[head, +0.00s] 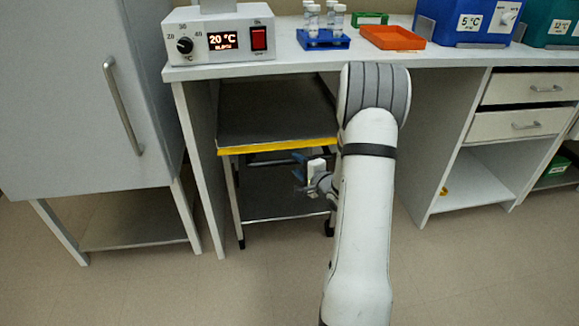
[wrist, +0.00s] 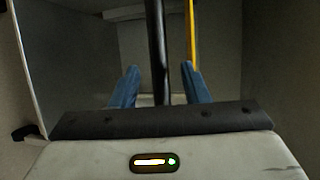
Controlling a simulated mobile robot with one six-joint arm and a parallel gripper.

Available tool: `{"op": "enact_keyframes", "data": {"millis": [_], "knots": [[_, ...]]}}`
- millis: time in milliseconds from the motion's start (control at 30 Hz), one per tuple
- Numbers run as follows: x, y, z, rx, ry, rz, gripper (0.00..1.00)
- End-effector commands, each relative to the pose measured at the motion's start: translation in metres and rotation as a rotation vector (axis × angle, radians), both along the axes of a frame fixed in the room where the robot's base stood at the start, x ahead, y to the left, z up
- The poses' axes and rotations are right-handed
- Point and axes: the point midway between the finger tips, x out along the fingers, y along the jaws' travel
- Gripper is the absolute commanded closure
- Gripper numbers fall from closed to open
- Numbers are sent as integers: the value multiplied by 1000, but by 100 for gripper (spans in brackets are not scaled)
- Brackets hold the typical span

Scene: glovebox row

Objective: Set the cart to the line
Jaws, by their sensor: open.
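The cart (head: 275,115) stands under the bench, with a dark grey top, a yellow front edge (head: 278,146), a lower shelf (head: 285,200) and dark casters. My gripper (head: 299,167) is in front of the cart, just below the yellow edge. In the wrist view my gripper's blue fingers (wrist: 161,70) are apart. A black bar (wrist: 157,45) runs between them, and the yellow edge (wrist: 192,35) shows beyond the right finger. I cannot tell whether either finger touches the bar. My forearm hides the cart's right side. I see no line on the floor.
Bench panels stand close on both sides of the cart. A grey cabinet (head: 85,90) is at left, and drawers (head: 520,123) are at right. On the bench are a temperature controller (head: 220,38), a blue vial rack (head: 322,40) and an orange tray (head: 393,37). The front left floor is clear.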

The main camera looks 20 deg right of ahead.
Motion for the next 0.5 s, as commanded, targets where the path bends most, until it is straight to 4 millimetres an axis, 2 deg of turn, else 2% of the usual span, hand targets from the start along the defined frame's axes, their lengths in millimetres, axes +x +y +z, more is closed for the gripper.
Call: {"op": "enact_keyframes", "data": {"millis": [33,200,333,500], "knots": [[9,2,-5,-1,-1,3,59],[32,4,-9,-2,1,1,59],[42,5,-9,-2,0,0,59],[44,5,-9,-1,2,-1,59]]}}
